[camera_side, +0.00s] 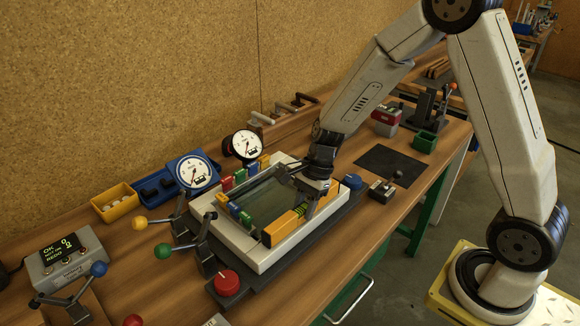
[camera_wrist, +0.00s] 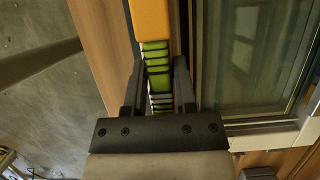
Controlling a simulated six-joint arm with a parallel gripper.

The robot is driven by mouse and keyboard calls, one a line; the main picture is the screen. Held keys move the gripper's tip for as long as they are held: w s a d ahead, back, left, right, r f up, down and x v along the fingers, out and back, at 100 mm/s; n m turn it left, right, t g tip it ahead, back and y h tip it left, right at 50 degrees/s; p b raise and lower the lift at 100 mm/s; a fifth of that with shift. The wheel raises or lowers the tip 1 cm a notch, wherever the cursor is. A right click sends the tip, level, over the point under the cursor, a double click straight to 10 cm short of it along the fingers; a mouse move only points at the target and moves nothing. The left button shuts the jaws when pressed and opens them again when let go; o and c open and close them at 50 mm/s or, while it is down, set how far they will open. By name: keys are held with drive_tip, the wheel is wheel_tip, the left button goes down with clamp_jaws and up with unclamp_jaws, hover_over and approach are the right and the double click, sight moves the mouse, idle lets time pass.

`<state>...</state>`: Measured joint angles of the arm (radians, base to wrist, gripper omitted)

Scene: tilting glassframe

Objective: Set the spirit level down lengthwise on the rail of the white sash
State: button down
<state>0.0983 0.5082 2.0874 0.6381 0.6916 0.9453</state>
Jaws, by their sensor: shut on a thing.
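The spirit level (camera_side: 282,229) is an orange bar with a green vial part, and it also shows in the wrist view (camera_wrist: 151,20). My gripper (camera_side: 309,206) is shut on it; in the wrist view the two fingers (camera_wrist: 157,88) stand on either side of the green part. The level runs lengthwise along the near long rail of the white sash (camera_side: 268,261), beside the glass (camera_wrist: 262,50). I cannot tell whether its underside touches the rail.
Colored blocks (camera_side: 236,212) sit along the sash's left side. Clamps with yellow (camera_side: 140,223) and green (camera_side: 163,250) knobs stand left of it. A red knob (camera_side: 227,282) is in front, a blue knob (camera_side: 353,181) behind.

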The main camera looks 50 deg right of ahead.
drive_tip(key=shift+f, duration=0.15)
drive_tip(key=shift+c, duration=1.6)
unclamp_jaws()
drive_tip(key=shift+v, duration=3.9)
drive_tip(key=shift+s, duration=0.1)
drive_tip(key=shift+s+f+n, duration=0.15)
drive_tip(key=shift+s+n, duration=0.3)
drive_tip(key=shift+n, duration=0.35)
drive_tip(key=s+f+n+t+h, duration=0.1)
drive_tip(key=s+n+h, duration=0.3)
drive_tip(key=n, duration=1.2)
drive_tip(key=s+t, duration=0.1)
drive_tip(key=s, duration=0.3)
drive_tip(key=shift+s+f+t, duration=0.2)
drive_tip(key=shift+s+t, duration=0.1)
drive_tip(key=shift+s, duration=0.05)
